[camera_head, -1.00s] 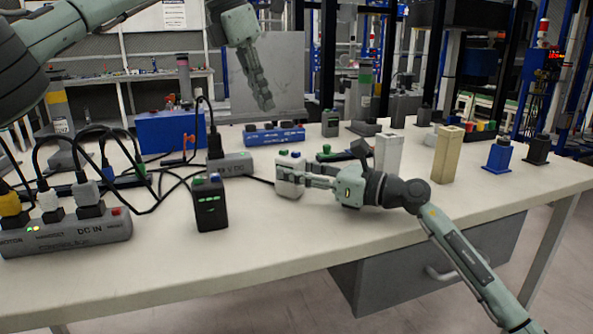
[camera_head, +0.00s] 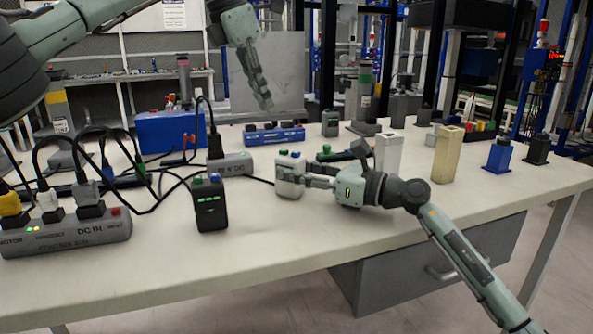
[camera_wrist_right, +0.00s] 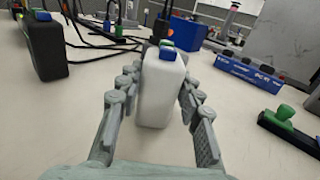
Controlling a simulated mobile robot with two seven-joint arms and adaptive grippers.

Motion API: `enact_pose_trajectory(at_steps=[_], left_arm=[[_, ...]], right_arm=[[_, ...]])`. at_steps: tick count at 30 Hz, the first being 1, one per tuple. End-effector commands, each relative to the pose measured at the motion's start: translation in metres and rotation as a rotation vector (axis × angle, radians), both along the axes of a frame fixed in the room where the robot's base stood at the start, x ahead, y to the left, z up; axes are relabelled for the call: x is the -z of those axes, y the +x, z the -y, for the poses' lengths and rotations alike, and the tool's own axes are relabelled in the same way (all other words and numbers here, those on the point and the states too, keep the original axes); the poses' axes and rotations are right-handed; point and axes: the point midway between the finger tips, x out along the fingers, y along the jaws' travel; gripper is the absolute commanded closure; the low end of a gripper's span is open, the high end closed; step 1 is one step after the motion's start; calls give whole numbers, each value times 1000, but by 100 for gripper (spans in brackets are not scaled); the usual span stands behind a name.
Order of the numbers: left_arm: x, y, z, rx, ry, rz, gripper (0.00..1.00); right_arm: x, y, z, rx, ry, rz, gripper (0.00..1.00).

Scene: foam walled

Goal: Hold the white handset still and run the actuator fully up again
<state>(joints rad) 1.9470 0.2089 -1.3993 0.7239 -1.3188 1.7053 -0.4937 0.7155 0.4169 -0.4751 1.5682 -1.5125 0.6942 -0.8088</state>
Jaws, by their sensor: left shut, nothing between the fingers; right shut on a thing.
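The white handset (camera_head: 289,177) stands upright on the table, with a green and a blue button on top. In the right wrist view the handset (camera_wrist_right: 162,90) sits between my right fingers, with its blue and green buttons at its top. My right gripper (camera_wrist_right: 160,82) is shut on its sides. In the head view my right gripper (camera_head: 303,179) reaches it from the right. My left gripper (camera_head: 265,102) is shut and empty, raised above the back of the table. I cannot tell which thing is the actuator.
A black handset (camera_head: 209,205) stands left of the white one. A blue strip (camera_head: 273,136) lies behind. White (camera_head: 389,155) and beige (camera_head: 446,156) blocks stand right. The front table area is clear.

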Motion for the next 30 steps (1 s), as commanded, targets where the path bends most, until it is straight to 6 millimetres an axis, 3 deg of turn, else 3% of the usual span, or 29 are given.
enact_pose_trajectory(at_steps=[12,20,30], left_arm=[[2,0,1,7,0,5,100],[23,5,25,134,1,194,100],[-11,11,33,203,-45,564,100]], right_arm=[[0,0,0,0,0,0,97],[0,0,0,0,0,0,97],[0,0,0,0,0,0,97]])
